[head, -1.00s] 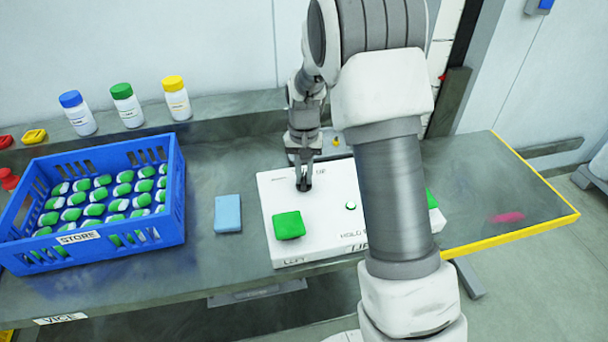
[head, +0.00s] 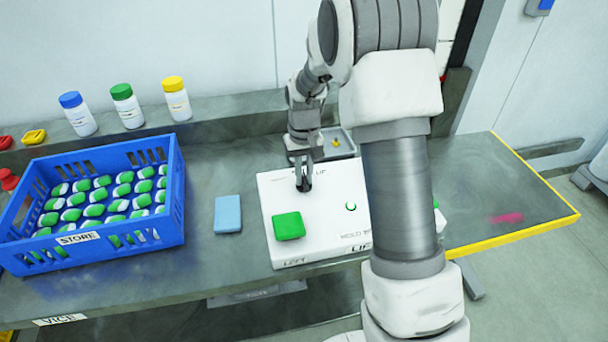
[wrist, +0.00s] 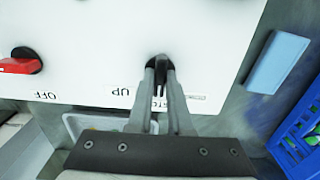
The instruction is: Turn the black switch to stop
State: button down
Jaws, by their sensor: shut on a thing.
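A white control box (head: 335,215) stands on the bench, and its panel fills much of the wrist view (wrist: 100,35). The black switch (wrist: 157,62) sits on the panel near one edge, partly hidden by my fingers. My gripper (head: 304,186) points down at the box's far left part and is shut on the black switch; the wrist view shows its two fingers (wrist: 160,82) on either side of it. The labels UP and a partly covered STOP lie by the fingers. The switch's exact pointing direction is hard to tell.
A red switch (wrist: 20,66) marked OFF is on the same panel. A green button (head: 289,226) sits at the box's front left. A light blue block (head: 228,214) and a blue crate (head: 120,247) stand left. My arm hides the box's right part.

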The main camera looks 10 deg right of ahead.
aim_at(304, 178)
jog(key=c, duration=0.8)
grip_release()
jog(key=shift+c, duration=0.2)
jog(key=shift+r, duration=0.1)
notch_tip(304, 178, up, 17)
jog(key=p, duration=0.1)
jog(key=shift+r, duration=0.2)
jog(key=s+r+t, duration=0.2)
jog(key=s, duration=1.1)
jog(key=s+r+t, duration=0.3)
jog(key=s, duration=1.1)
jog(key=shift+r+t, duration=0.15)
jog(key=shift+t, duration=0.15)
